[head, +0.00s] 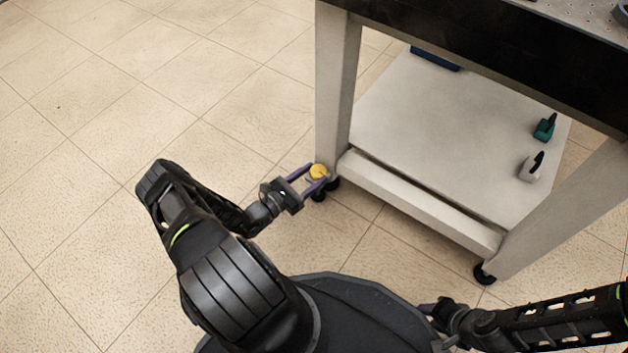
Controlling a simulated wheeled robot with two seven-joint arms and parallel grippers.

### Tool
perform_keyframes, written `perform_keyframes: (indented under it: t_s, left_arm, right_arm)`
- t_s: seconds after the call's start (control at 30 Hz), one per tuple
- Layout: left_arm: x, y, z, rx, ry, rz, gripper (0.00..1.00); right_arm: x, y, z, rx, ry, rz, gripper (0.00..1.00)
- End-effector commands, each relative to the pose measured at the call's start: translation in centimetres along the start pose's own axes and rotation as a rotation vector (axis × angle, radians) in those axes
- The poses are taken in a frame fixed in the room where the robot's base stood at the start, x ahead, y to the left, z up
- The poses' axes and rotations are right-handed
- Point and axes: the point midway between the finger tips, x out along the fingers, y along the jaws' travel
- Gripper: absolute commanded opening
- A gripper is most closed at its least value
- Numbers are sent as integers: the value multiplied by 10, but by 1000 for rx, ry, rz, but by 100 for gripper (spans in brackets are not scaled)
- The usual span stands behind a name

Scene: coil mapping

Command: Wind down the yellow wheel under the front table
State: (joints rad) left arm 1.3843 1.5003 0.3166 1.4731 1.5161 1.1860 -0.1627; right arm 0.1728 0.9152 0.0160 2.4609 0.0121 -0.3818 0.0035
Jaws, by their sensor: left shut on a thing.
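The yellow wheel (318,171) is a small round disc low at the near left leg of the table (337,90), just above a black caster. My left gripper (315,177) reaches it from the left, with its two purple-grey fingers on either side of the wheel and shut on it. The caster below is partly hidden by the fingers. My right arm comes in at the lower right, and its gripper (440,342) is cut off by the bottom edge of the picture, so its fingers do not show clearly.
The table has a lower shelf (430,130) holding a teal object (545,127), a white object (531,166) and a blue item (435,58) at the back. Another black caster (485,273) stands under the near right leg. The tiled floor at left is clear.

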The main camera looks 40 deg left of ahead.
Motion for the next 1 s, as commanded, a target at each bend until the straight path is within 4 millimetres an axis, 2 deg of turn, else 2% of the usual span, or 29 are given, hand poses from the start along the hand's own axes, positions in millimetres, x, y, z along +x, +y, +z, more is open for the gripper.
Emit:
perform_keyframes:
  t_s: [0.03,0.3,0.87,0.9,1.0]
  left_arm:
    - [0,2,-5,6,1,-36,9]
    - [1,5,-2,2,0,-170,9]
    - [0,5,0,-1,0,-209,9]
    - [0,5,0,-1,-1,-209,53]
    - [0,5,0,-1,-1,-208,59]
  right_arm:
    - [8,3,0,1,1,-1,36]
    - [19,8,-2,2,1,-4,36]
    - [21,8,-3,3,2,-5,36]
    - [21,8,-3,3,2,-5,36]
    - [21,8,-3,3,2,-5,36]
